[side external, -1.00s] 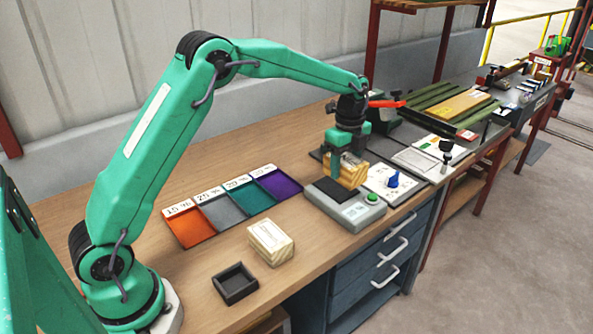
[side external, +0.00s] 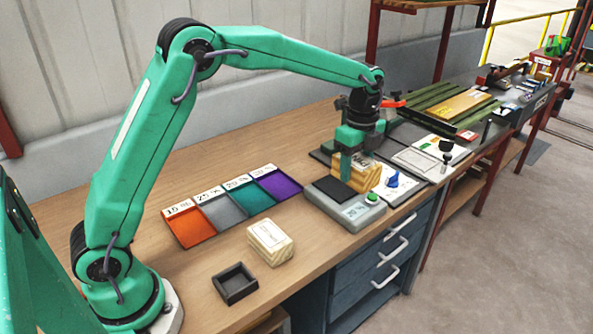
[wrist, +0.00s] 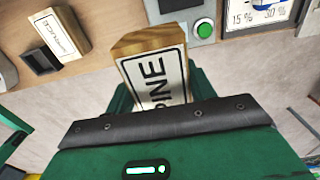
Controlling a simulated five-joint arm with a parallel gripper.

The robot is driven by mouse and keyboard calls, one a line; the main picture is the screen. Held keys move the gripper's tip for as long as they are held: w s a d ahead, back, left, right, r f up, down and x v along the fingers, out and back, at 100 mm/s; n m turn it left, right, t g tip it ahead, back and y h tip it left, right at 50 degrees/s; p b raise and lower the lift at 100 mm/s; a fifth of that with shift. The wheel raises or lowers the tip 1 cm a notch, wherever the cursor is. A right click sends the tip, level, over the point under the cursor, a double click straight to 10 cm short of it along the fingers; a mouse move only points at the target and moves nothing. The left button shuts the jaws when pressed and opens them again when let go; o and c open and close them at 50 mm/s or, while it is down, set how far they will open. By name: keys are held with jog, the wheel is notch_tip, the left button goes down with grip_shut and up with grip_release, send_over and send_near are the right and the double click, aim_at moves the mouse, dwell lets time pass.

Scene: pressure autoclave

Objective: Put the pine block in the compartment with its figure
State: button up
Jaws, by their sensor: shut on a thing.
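My gripper (side external: 350,172) is shut on the pine block (side external: 362,178), a light wooden block with a white label. In the wrist view the pine block (wrist: 155,72) shows large letters ending in "INE". It is just behind the meter's black pad (side external: 335,190); I cannot tell how far above the bench. The meter (side external: 350,215) has a green button, and its display seems to read 20 %. A row of compartments lies to the left: orange (side external: 192,232) marked 15 %, grey (side external: 222,214) marked 25 %, teal (side external: 249,198) apparently marked 20 %, and purple (side external: 279,185), its figure unclear. All look empty.
Another labelled block (side external: 270,242), apparently spruce, stands on the bench in front of the compartments. A small empty dark tray (side external: 235,284) is near it. Bench behind the compartments is clear.

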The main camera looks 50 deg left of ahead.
jog(key=shift+a, duration=0.1)
jog(key=shift+s+a, duration=0.3)
jog(key=shift+a, duration=0.15)
jog(key=s+a+f, duration=0.4)
jog(key=s+a, duration=0.8)
jog(key=s, duration=0.2)
jog(key=a+f, duration=0.2)
jog(key=a, duration=0.2)
jog(key=a+f, duration=0.2)
jog(key=a, duration=0.1)
jog(key=w+a+f, duration=0.1)
jog(key=a+f, duration=0.1)
jog(key=a, duration=0.2)
jog(key=shift+w+a+f, duration=0.1)
jog(key=shift+a+f, duration=0.15)
jog(key=shift+a, duration=0.1)
jog(key=shift+f, duration=0.1)
jog(key=shift+f, duration=1.9)
jog(key=shift+f, duration=0.15)
